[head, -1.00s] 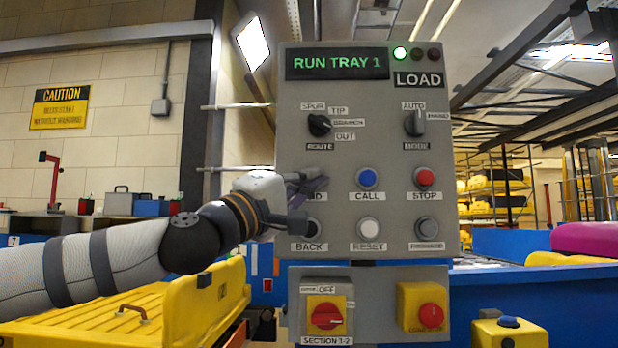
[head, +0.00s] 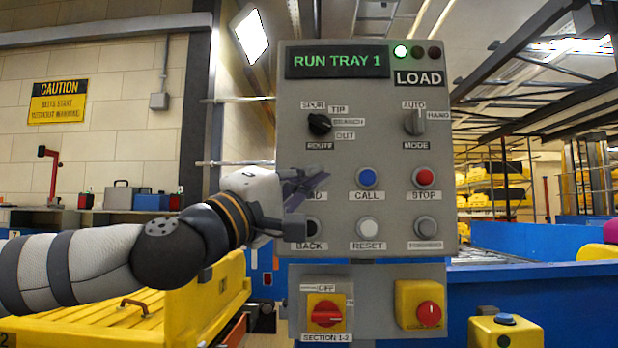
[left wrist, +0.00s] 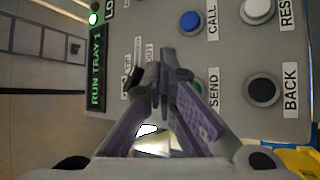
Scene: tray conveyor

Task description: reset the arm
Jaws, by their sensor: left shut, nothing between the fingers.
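My left gripper (head: 308,185) is in front of the left side of the grey control panel (head: 385,285), over the button labelled SEND, which it mostly hides in the head view. In the left wrist view the gripper (left wrist: 160,85) has its fingertips together with nothing between them. A green button (left wrist: 197,88) shows beside the fingers there, by the SEND label. The black BACK button (left wrist: 263,90) and the blue CALL button (left wrist: 190,21) are clear of the fingers. The panel display (head: 337,63) reads RUN TRAY 1, and a green lamp (head: 400,52) is lit above LOAD. My right gripper is not in view.
The ROUTE knob (head: 320,124), MODE knob (head: 414,122), red STOP button (head: 424,177) and white RESET button (head: 368,228) are on the panel. A red section switch (head: 326,314) sits below. A yellow tray (head: 110,312) stands lower left and a blue conveyor side (head: 540,285) at right.

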